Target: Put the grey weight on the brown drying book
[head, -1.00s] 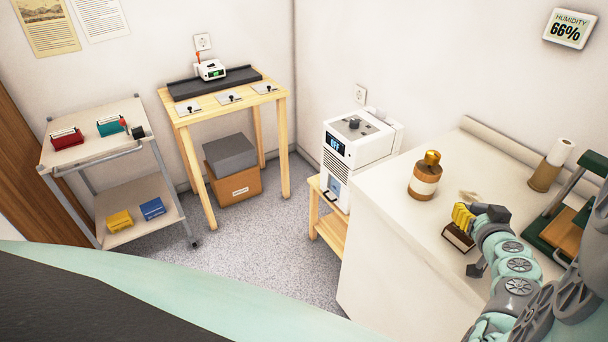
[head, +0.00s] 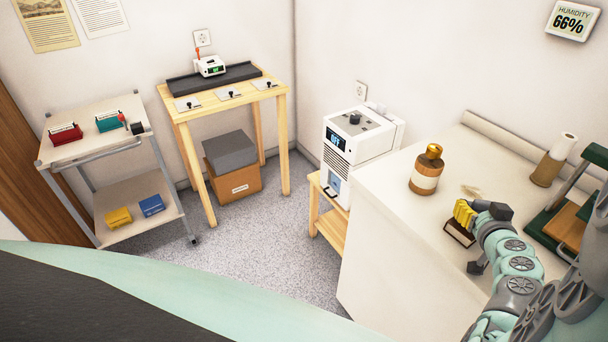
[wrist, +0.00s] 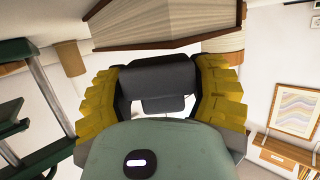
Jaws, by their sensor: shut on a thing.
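A dark grey block, which looks like the grey weight (wrist: 160,78), sits between the yellow fingers of my gripper (wrist: 160,92) in the wrist view. My gripper is shut on it. In the head view my gripper (head: 465,213) is over the right-hand counter, and its fingers hide the weight. The brown book (head: 458,235) lies on the counter just below the fingers, partly covered by them. In the wrist view the book (wrist: 165,25) fills the top, with its pale page edges and brown cover showing. I cannot tell whether the weight touches the book.
On the counter (head: 385,185) stand a brown bottle (head: 426,170) left of my gripper, a paper roll (head: 553,160) behind, and a green press (head: 565,220) to the right. A white machine (head: 355,140) stands beside the counter. The counter between bottle and front edge is clear.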

